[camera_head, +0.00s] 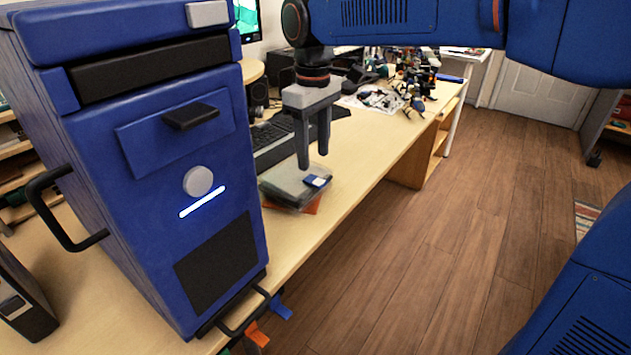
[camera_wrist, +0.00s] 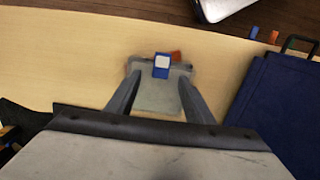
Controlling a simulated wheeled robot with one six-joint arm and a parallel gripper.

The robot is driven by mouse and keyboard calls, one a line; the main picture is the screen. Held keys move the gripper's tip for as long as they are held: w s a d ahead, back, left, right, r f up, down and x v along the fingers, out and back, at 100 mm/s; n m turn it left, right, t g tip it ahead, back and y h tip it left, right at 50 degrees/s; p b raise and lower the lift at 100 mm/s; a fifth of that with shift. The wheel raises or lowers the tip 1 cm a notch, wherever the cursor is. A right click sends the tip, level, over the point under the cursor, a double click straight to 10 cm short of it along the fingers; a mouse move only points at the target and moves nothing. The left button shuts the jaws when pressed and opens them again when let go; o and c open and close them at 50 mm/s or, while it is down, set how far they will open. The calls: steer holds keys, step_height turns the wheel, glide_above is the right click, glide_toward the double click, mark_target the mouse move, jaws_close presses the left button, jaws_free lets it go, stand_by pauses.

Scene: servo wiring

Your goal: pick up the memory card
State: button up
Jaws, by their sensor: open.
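The memory card (camera_head: 317,181) is small and blue with a white label. It lies on top of a grey, box-like object (camera_head: 284,190) near the table's front edge. In the wrist view the card (camera_wrist: 161,66) shows between and just beyond the fingertips, over the grey object (camera_wrist: 157,98). My gripper (camera_head: 314,160) is open and points down above the grey object, with the card just below and to the right of its fingertips. In the wrist view the two fingers of my gripper (camera_wrist: 160,76) are spread apart with nothing between them touching.
A large blue case (camera_head: 145,190) stands left of the card. An orange piece (camera_head: 313,206) sticks out under the grey object. A dark keyboard (camera_head: 272,148) lies behind. Cluttered parts (camera_head: 385,98) lie farther along the table (camera_head: 365,150). Bare table shows to the right, then open floor.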

mark_target(310, 178)
steer(key=shift+w+a+f, duration=0.1)
steer(key=shift+a+f, duration=0.1)
steer(key=shift+f, duration=1.05)
steer(key=shift+w+a+f, duration=0.1)
steer(key=shift+a+f, duration=0.1)
steer(key=shift+f, duration=1.05)
steer(key=shift+c, duration=0.3)
steer(key=c, duration=1.1)
